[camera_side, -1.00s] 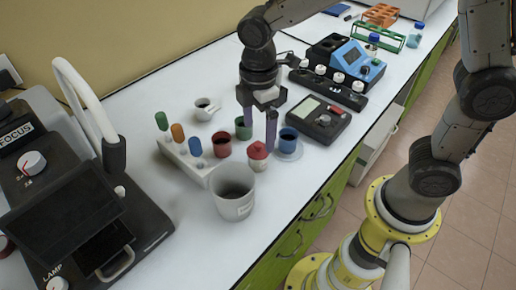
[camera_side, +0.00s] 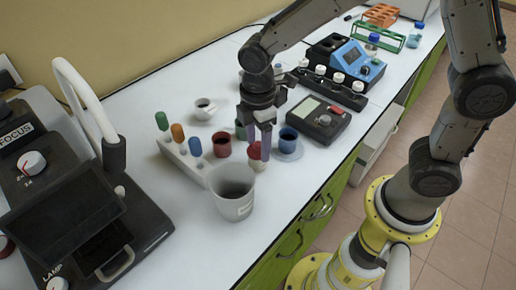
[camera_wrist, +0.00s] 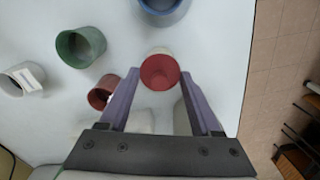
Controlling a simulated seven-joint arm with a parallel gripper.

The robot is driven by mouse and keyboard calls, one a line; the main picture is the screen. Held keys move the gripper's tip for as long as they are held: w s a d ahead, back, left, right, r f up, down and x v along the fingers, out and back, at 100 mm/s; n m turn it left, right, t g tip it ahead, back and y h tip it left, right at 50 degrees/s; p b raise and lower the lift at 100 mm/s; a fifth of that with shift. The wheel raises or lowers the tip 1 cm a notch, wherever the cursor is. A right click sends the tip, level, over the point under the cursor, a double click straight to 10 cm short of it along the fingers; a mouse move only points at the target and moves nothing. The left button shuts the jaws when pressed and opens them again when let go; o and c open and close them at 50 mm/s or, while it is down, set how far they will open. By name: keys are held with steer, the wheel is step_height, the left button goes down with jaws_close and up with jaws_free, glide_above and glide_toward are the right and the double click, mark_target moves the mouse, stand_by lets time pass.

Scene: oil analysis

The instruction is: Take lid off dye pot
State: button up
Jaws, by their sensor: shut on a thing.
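The lidded dye pot (camera_side: 257,165) is small and pale with a red lid (camera_side: 254,151), and stands behind the large grey beaker in the side view. My gripper (camera_side: 258,156) points down over it, shut on the lid, with one purple finger on each side. In the wrist view the round red lid (camera_wrist: 160,71) sits between the fingertips of my gripper (camera_wrist: 160,76). The fingers hide part of the lid and pot in the side view. I cannot tell whether the lid still touches the pot.
Close by stand the blue pot (camera_side: 288,139), red pot (camera_side: 222,146) and green pot (camera_wrist: 80,46). The large grey beaker (camera_side: 232,192) is just in front. A rack (camera_side: 180,156) with coloured-top tubes is to the left. The table's edge is to the right.

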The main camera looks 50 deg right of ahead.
steer(key=shift+c, duration=1.2)
steer(key=shift+r, duration=0.15)
